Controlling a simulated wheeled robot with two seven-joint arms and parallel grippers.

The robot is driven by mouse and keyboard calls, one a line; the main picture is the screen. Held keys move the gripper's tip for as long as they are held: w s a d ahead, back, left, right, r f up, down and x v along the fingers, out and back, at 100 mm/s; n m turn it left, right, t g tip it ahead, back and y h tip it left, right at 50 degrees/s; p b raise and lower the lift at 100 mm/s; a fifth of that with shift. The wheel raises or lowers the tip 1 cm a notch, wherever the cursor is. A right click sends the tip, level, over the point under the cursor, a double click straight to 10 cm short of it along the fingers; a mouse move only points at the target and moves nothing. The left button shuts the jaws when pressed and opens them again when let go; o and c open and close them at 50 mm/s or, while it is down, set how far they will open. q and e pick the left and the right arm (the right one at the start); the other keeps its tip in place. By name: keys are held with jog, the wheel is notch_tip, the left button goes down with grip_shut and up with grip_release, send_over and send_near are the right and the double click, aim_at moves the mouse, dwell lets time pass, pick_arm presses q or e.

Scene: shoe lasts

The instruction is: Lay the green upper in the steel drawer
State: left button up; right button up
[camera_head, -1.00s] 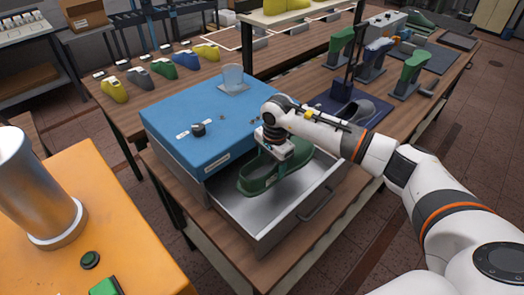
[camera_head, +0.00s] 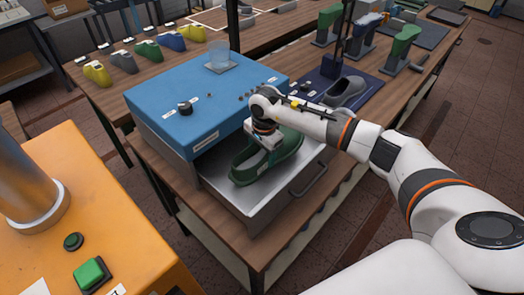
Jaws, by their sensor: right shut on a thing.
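The fingertips are partly hidden by the gripper body and the upper. My left gripper is out of view.
Several coloured lasts (camera_head: 147,51) line the back table. An orange machine (camera_head: 50,190) is at left.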

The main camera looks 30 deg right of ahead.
jog(key=shift+f+b, duration=2)
jog(key=shift+f, duration=0.35)
jog(key=shift+f, duration=0.15)
jog(key=o, duration=1.1)
notch_tip(320, 180, up, 12)
jog(key=b, duration=0.2)
jog(key=shift+s+b, duration=0.3)
jog(key=shift+b, duration=0.05)
jog(key=shift+d, duration=0.1)
